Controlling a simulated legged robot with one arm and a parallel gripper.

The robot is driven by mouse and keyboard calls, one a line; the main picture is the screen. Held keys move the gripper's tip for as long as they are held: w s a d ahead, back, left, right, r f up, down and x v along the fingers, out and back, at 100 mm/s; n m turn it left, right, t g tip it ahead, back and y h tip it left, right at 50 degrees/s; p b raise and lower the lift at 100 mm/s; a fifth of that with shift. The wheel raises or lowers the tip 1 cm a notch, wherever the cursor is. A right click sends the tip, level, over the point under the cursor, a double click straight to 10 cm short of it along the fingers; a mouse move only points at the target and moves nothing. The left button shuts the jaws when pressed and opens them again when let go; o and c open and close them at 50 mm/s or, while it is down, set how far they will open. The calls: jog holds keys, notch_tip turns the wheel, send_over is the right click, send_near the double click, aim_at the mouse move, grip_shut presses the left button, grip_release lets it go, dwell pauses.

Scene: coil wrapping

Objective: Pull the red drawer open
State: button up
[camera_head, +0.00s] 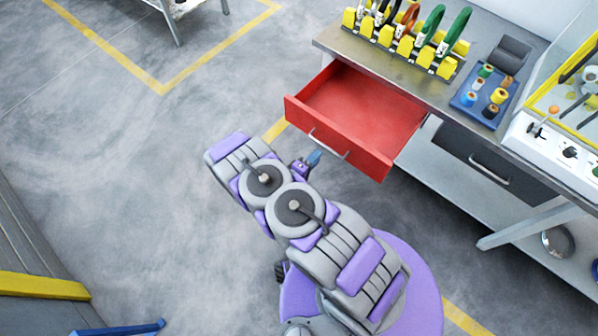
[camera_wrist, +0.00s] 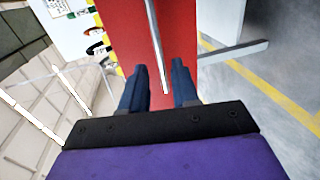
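The red drawer (camera_head: 368,106) stands pulled well out of the workbench and looks empty. Its grey bar handle (camera_head: 330,147) is on the front panel, facing my arm. My gripper (camera_head: 313,158) is at the handle's left end, in front of the drawer front. In the wrist view the red drawer front (camera_wrist: 120,45) fills the middle. The handle (camera_wrist: 157,45) runs down to between my gripper's two blue fingers (camera_wrist: 159,66). The fingers are apart, with a gap on each side of the bar. Whether either finger touches the bar is hard to tell.
A dark grey drawer (camera_head: 495,162) sits shut to the right. On the bench (camera_head: 345,43) stand a yellow rack (camera_head: 400,45) with coloured coils, a blue tray (camera_head: 467,98) with several spools, and a white machine (camera_head: 545,140).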

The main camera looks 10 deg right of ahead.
jog(key=p+v, duration=0.1)
jog(key=v, duration=0.8)
jog(key=shift+s+a, duration=0.1)
jog(key=shift+a, duration=0.05)
